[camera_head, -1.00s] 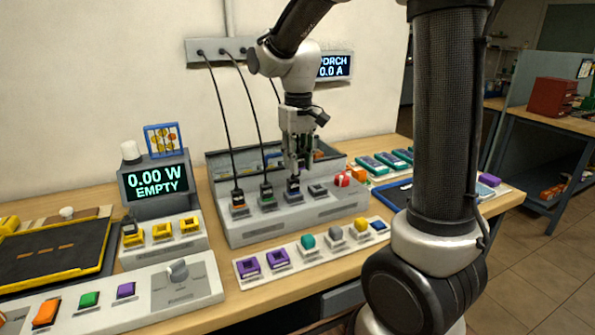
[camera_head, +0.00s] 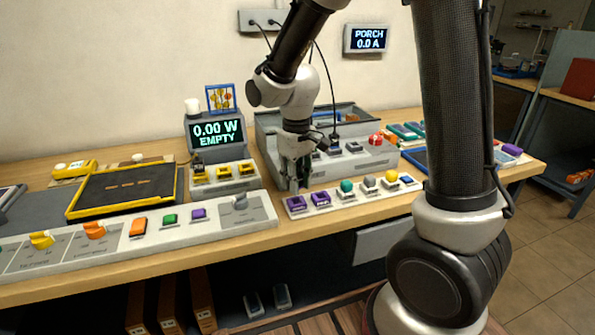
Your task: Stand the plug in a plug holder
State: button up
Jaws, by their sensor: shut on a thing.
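My gripper (camera_head: 295,184) points down in front of the grey charging unit (camera_head: 382,163), just above and behind the left end of the white strip with the purple holders. It is shut on a small dark thing, apparently the plug; the fingers hide most of it. Two purple square holders (camera_head: 308,201) look empty. Yellow holders (camera_head: 224,173) stand in a row to the left; a black plug (camera_head: 198,162) stands at the leftmost one. Another dark plug (camera_head: 334,143) on a cable sits in the charging unit. My arm hides the unit's left slots.
A display reading 0.00 W EMPTY (camera_head: 216,132) stands behind the yellow holders. A long control panel (camera_head: 262,208) with coloured buttons runs along the front left. Teal, grey and yellow knobs (camera_head: 368,182) sit right of the purple holders. Cables hang behind my arm.

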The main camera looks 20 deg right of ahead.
jog(key=shift+f, duration=1.5)
jog(key=shift+f, duration=0.6)
jog(key=o, duration=0.7)
jog(key=shift+r, duration=0.15)
jog(key=shift+r, duration=5.4)
